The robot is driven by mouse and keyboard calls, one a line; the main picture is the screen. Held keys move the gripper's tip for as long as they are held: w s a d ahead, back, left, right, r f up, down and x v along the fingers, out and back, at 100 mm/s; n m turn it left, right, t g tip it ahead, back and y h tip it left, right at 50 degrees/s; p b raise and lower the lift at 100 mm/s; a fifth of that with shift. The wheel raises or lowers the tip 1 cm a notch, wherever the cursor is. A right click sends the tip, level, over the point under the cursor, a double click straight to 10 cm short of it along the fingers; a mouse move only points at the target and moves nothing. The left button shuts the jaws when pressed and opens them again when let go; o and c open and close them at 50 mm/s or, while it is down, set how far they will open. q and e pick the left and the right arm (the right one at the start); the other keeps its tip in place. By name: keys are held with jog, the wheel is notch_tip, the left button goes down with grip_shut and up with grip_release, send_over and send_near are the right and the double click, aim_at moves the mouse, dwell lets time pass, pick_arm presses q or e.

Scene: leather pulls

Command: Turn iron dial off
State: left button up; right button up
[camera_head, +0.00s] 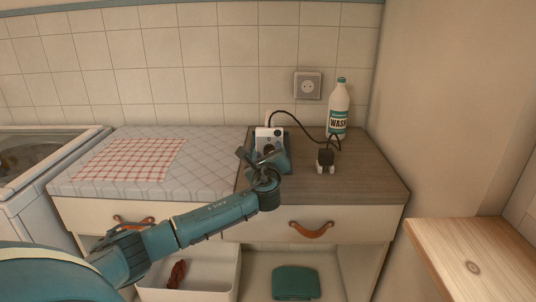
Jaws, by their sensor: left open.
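The iron (277,134), white and teal with a dark cord, stands on the brown worktop near its back. Its dial is small, and I cannot make out its setting; my gripper covers part of the iron's front. My left gripper (254,156) is open, right in front of the iron's lower left side. I cannot tell whether a finger touches it. My right gripper is not in view.
A padded ironing mat (90,184) with a checked cloth (128,161) lies left. A wooden surface (470,250) juts in at right.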

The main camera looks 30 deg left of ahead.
pick_arm(q)
jog(key=c, duration=1)
jog(key=shift+o, duration=0.2)
